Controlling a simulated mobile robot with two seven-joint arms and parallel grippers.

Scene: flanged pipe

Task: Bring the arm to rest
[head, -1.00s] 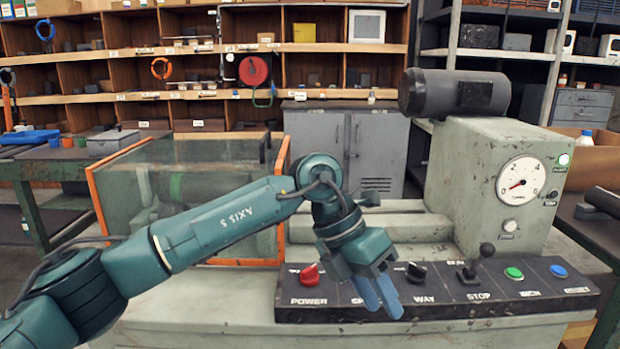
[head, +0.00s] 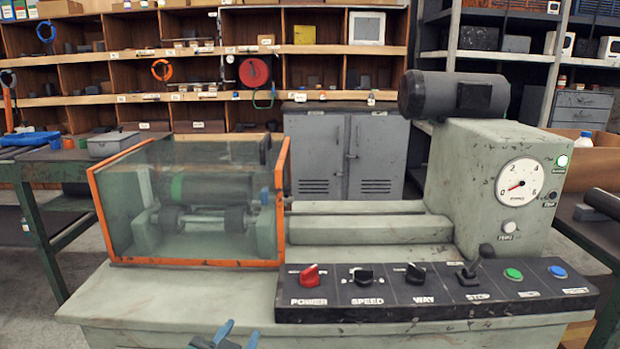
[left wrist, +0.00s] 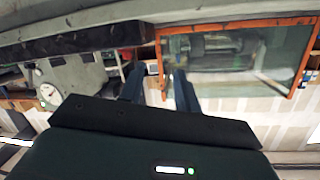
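My left gripper (head: 232,337) shows only by its blue fingertips at the bottom edge of the head view, in front of the machine's base and left of the control panel. The rest of my left arm is out of that view. In the left wrist view its two fingers (left wrist: 158,84) stand apart with nothing between them. The gripper is open and empty, touching nothing that I can see. My right gripper is in neither view.
The machine's control panel (head: 430,292) has a red power knob (head: 309,274), black knobs, a lever and two buttons. An orange-framed clear guard (head: 190,205) covers rollers and a green pipe at left. A pressure gauge (head: 519,184) is at right. Shelves stand behind.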

